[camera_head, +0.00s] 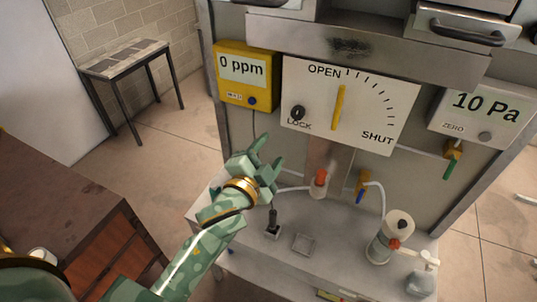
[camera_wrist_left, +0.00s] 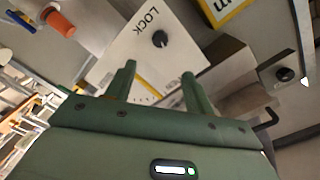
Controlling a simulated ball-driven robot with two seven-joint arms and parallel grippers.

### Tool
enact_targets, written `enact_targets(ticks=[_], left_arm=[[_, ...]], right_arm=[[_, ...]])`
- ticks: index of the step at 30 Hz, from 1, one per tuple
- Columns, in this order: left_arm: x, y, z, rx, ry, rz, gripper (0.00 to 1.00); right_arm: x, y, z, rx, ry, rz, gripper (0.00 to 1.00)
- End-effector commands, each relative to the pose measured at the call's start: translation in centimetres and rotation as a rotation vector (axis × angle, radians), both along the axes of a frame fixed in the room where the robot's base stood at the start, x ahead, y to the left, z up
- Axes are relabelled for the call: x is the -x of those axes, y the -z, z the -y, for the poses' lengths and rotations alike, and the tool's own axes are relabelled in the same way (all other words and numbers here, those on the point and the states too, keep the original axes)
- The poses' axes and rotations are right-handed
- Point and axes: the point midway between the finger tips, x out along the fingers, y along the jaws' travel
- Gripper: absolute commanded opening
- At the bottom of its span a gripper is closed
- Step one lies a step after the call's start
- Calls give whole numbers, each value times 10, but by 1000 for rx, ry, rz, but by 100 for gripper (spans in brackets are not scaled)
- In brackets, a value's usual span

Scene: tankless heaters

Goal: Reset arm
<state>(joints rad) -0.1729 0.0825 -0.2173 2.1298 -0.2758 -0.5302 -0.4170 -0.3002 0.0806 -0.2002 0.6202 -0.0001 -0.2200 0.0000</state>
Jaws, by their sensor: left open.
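My left gripper (camera_head: 263,158) is green, open and empty. It is in front of the bench, below the yellow meter and lower left of the white dial panel (camera_head: 385,93). The panel is marked OPEN, SHUT and LOCK, and its yellow pointer (camera_head: 338,108) stands near vertical. In the left wrist view the two fingers (camera_wrist_left: 158,85) are spread apart, with the panel (camera_wrist_left: 125,50) and its black LOCK knob (camera_wrist_left: 160,39) beyond them. The right gripper is not in view.
A yellow meter (camera_head: 248,76) reads 0 ppm and a white gauge (camera_head: 485,108) reads 10 Pa. The bench (camera_head: 320,250) holds a black-handled switch (camera_head: 272,226), an orange-capped fitting (camera_head: 320,181) and a jar (camera_head: 385,242). A rusty brown cabinet (camera_head: 60,205) stands left. A small table (camera_head: 125,58) stands behind.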

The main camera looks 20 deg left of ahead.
Motion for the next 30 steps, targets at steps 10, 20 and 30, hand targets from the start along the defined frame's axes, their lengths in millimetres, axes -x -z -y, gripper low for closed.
enact_targets(ticks=[10, 20, 30], left_arm=[[1, 0, 0, 0, 0, 0, 53], [-6, 63, 7, 173, 20, -116, 53], [64, 368, -4, 410, -92, -615, 53]], right_arm=[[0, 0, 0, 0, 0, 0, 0], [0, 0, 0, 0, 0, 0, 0], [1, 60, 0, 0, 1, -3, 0]])
